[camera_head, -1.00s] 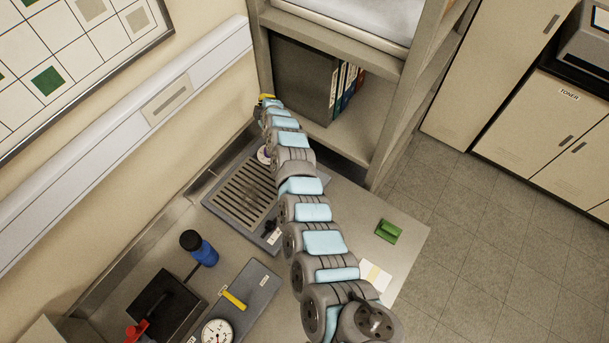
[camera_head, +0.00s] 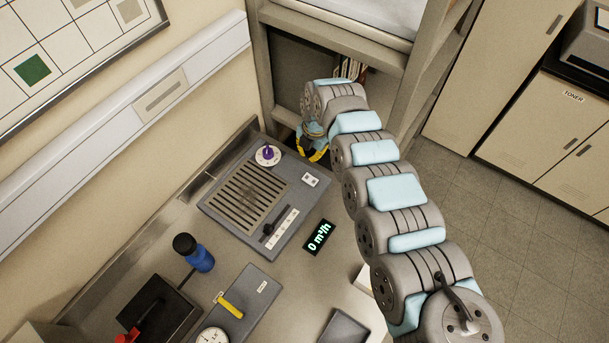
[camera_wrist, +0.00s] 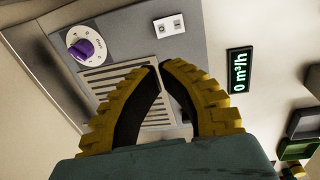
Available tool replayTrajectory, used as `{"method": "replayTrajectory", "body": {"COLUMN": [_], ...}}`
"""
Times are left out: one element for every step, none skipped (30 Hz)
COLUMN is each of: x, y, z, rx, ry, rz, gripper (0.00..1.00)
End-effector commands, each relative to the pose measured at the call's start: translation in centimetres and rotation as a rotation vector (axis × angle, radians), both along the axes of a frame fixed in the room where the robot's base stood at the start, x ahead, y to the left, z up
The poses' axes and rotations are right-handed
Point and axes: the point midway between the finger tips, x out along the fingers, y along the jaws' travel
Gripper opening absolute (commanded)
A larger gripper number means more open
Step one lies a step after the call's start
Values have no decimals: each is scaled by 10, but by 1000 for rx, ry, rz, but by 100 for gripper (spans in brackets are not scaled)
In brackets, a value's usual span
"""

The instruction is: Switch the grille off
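The grille unit (camera_head: 222,212) is a grey box with a slotted vent. It has a purple knob on a white dial (camera_head: 267,153), a small white switch (camera_head: 311,180) and a lever in a white slot (camera_head: 281,228). The wrist view shows the knob (camera_wrist: 85,47) and the switch (camera_wrist: 170,25). A black display (camera_head: 319,237) beside the unit reads 0 m³/h; it also shows in the wrist view (camera_wrist: 239,74). My gripper (camera_head: 314,153), with yellow fingers, is beyond the unit's switch end. In the wrist view its fingertips (camera_wrist: 160,69) come together, with nothing seen between them.
A blue bottle-like object with a black top (camera_head: 200,258), a grey plate with a yellow handle (camera_head: 231,304) and a round dial gauge (camera_head: 211,339) are on the bench nearer the camera. A shelf unit (camera_head: 385,50) stands behind my gripper. My arm covers the bench's right side.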

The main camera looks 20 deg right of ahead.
Motion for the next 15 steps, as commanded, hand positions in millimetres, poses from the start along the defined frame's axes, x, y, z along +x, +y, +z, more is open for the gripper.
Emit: {"method": "replayTrajectory", "body": {"x": [0,0,0,1,1,1,1,1,1,2,2,2,3,3,3], "y": [0,0,0,0,0,1,1,1,1,2,2,3,4,4,4], "z": [0,0,0,0,0,0,-1,-2,-3,-5,-8,-11,-15,-19,-25], "rx": [1,1,1,0,0,1,1,1,2,2,3,3,3,4,4], "ry": [-1,-1,-1,-2,-2,-2,-2,-2,-2,-2,-2,-2,-1,-1,2], "rz": [-1,-1,-1,-1,-1,-1,-1,-1,-2,-2,-2,-2,-1,-1,-2], "gripper": [0,0,0,0,0,0,0,0,0,0,0,0,0,0,0]}}
